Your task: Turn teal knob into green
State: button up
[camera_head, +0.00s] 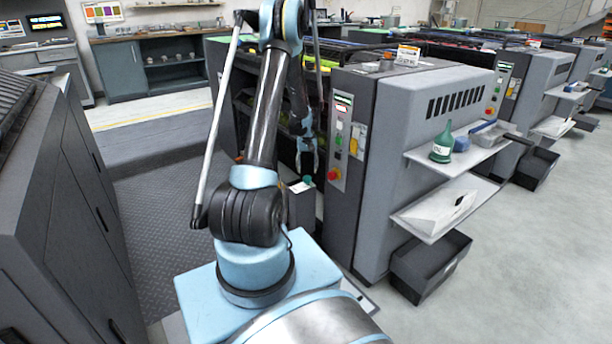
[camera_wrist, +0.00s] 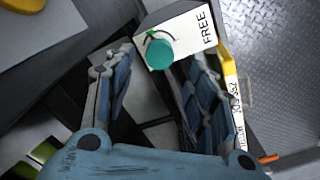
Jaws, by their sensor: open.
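The teal knob (camera_wrist: 160,53) sits on a white plate (camera_wrist: 188,32) marked "FREE" in the wrist view. A small green mark (camera_wrist: 152,36) and a dark line show beside the knob's upper left edge. My gripper (camera_wrist: 160,58) is open, with its two blue-grey fingers apart on the left and right of the knob in the picture. I cannot tell whether either finger touches it. In the head view, my gripper (camera_head: 307,158) hangs beside the grey press unit, just above the small teal knob (camera_head: 308,181). The knob's dial markings are mostly hidden.
The press unit's panel (camera_head: 347,140) with buttons and a red knob stands right of my gripper. A yellow strip (camera_wrist: 226,62) and a white label lie right of the fingers. A grey cabinet (camera_head: 55,210) stands left, with open textured floor (camera_head: 165,215) between.

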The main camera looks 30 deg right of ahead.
notch_tip(320, 180, up, 6)
jog(key=shift+r, duration=0.25)
dwell(0.4)
notch_tip(320, 180, up, 4)
jog(key=r+n, duration=0.1)
jog(key=n, duration=0.7)
send_over(308, 177)
jog(key=r+n, duration=0.1)
jog(key=n, duration=0.2)
notch_tip(308, 177, down, 17)
jog(key=shift+a+f, duration=0.1)
jog(key=shift+a, duration=0.05)
jog(key=c, duration=1.1)
